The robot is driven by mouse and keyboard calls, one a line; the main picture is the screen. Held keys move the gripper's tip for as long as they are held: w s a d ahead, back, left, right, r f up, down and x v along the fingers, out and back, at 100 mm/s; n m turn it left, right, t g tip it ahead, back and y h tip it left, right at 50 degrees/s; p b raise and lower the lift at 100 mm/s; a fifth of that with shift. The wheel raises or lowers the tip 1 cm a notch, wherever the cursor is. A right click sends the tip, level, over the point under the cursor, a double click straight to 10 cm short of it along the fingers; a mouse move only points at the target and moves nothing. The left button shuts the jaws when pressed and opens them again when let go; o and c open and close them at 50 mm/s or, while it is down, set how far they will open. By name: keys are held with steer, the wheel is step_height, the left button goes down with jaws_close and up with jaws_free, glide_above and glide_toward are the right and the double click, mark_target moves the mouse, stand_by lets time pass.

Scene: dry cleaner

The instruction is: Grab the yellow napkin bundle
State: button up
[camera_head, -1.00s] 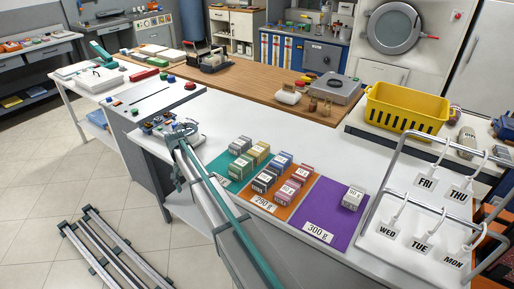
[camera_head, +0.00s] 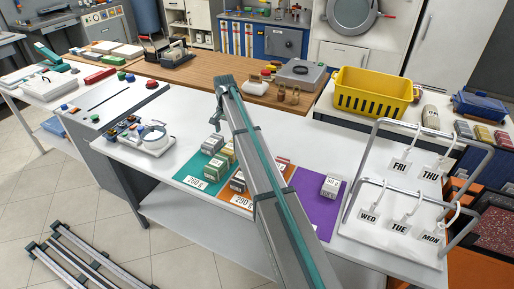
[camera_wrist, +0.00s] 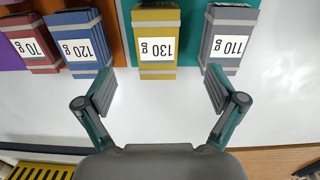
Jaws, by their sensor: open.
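In the wrist view, a yellow napkin bundle (camera_wrist: 156,50) with a white "130 g" label and pale bands lies ahead of my gripper (camera_wrist: 160,92). The gripper's two fingers are spread wide and empty, with bare white counter between them; the bundle lines up with this gap. In the head view, yellow bundles (camera_head: 228,149) show among the grouped bundles just left of my arm. My gripper's end (camera_head: 218,124) is small there, above the far side of the group, and its fingers are hard to make out.
A grey "110 g" bundle (camera_wrist: 229,42) and a blue "120 g" bundle (camera_wrist: 82,42) flank the yellow one closely. A purple mat (camera_head: 309,211) lies right of my arm. A yellow crate (camera_head: 376,93) and a wire tag rack (camera_head: 372,192) stand further right.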

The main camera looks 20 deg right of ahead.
mark_target(232, 146)
steer(key=shift+d+r, duration=0.1)
steer(key=shift+d, duration=0.4)
steer(key=shift+d+f, duration=0.1)
steer(key=shift+f, duration=0.15)
steer(key=f+p, duration=0.1)
steer(key=f, duration=0.3)
steer(key=shift+a+f, duration=0.2)
steer(key=shift+w+d+f+p, duration=0.1)
steer(key=shift+f+p, duration=1.4)
steer(key=shift+f, duration=1.35)
steer(key=c, duration=1.3)
steer(key=shift+r, duration=0.1)
